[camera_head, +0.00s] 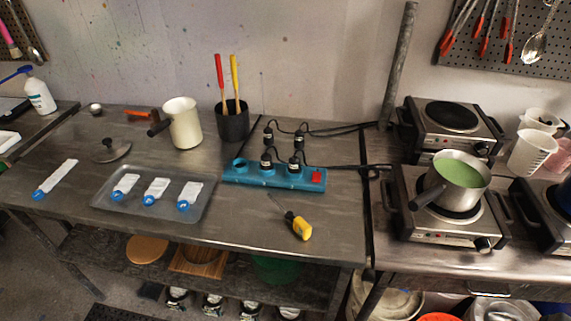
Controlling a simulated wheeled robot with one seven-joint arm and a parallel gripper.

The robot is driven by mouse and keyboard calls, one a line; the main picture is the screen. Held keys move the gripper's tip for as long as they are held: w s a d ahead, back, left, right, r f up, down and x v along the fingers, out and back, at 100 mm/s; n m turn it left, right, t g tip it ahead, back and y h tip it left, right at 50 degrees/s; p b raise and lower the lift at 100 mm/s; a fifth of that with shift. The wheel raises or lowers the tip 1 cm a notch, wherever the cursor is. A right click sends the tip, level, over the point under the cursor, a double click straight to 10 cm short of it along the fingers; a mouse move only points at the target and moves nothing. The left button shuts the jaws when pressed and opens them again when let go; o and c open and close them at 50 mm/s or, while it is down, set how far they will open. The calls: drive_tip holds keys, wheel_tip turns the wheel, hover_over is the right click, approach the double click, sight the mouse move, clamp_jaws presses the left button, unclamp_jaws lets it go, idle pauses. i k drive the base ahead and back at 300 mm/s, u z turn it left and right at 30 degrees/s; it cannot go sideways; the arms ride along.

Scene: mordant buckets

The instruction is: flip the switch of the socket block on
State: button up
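The socket block (275,178) is a long teal bar lying on the steel table, right of the middle tray. Several black plugs (267,160) stand in or behind it, with dark cables running right towards the hot plates. Its switch (317,177) is a small red rocker at the right end of the block. Which way the rocker is tipped is too small to tell. My gripper is not in this view.
A yellow-handled screwdriver (299,225) lies in front of the block. A shallow tray (125,208) with labelled tubes is to the left. A pot of green liquid (461,180) stands on a hot plate (420,225) at right. A black holder (233,122) stands behind.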

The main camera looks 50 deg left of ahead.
sight(316, 176)
drive_tip(key=u, duration=3.35)
drive_tip(key=k, duration=1)
drive_tip(key=z, duration=0.95)
drive_tip(key=i, duration=1)
drive_tip(key=k, duration=0.5)
